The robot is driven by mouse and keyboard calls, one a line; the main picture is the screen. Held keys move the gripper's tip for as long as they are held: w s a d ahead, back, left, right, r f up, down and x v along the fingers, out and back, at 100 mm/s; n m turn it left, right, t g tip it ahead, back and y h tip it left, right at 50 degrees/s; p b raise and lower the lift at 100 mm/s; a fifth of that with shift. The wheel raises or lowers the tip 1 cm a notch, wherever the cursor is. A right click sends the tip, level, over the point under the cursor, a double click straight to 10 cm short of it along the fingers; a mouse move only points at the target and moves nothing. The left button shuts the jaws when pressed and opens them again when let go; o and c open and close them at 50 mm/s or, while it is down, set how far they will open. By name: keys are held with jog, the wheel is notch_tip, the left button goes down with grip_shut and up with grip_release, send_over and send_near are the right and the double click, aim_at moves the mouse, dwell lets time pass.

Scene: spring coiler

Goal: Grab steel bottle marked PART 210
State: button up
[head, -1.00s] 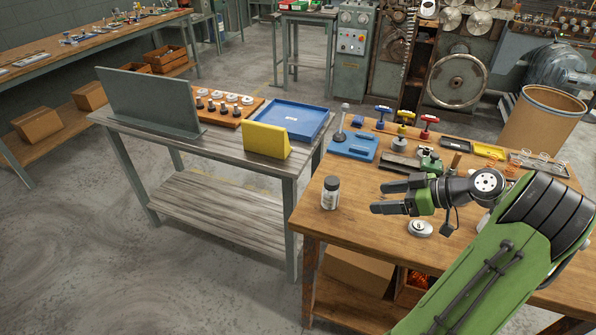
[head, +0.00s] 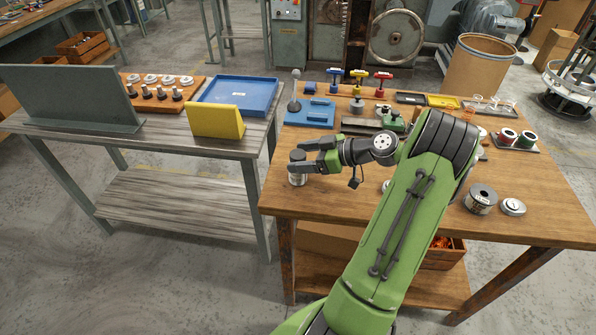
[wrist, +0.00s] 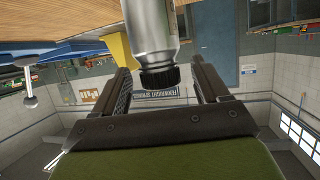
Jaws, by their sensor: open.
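The steel bottle (head: 297,178) stands upright near the left edge of the wooden table, with a silver body and a dark cap. In the wrist view the bottle (wrist: 150,32) appears upside down, its black ribbed cap between the two fingers. My gripper (head: 299,157) is open, one finger on each side of the bottle's upper part. In the wrist view my gripper (wrist: 159,66) shows gaps between both fingers and the cap. No PART 210 marking is readable in these frames.
The wooden table (head: 540,205) holds a blue tool block (head: 308,111), T-handled tools, a green device and spools (head: 481,199). A grey table (head: 165,148) at left bears a yellow block (head: 215,122) and blue tray (head: 238,95). A floor gap separates the tables.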

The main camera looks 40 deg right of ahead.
aim_at(292, 158)
jog(key=x, duration=0.3)
jog(key=shift+w+a+f, duration=0.1)
jog(key=shift+w+f, duration=0.1)
jog(key=shift+w, duration=0.05)
jog(key=shift+s, duration=0.1)
jog(key=c, duration=1.2)
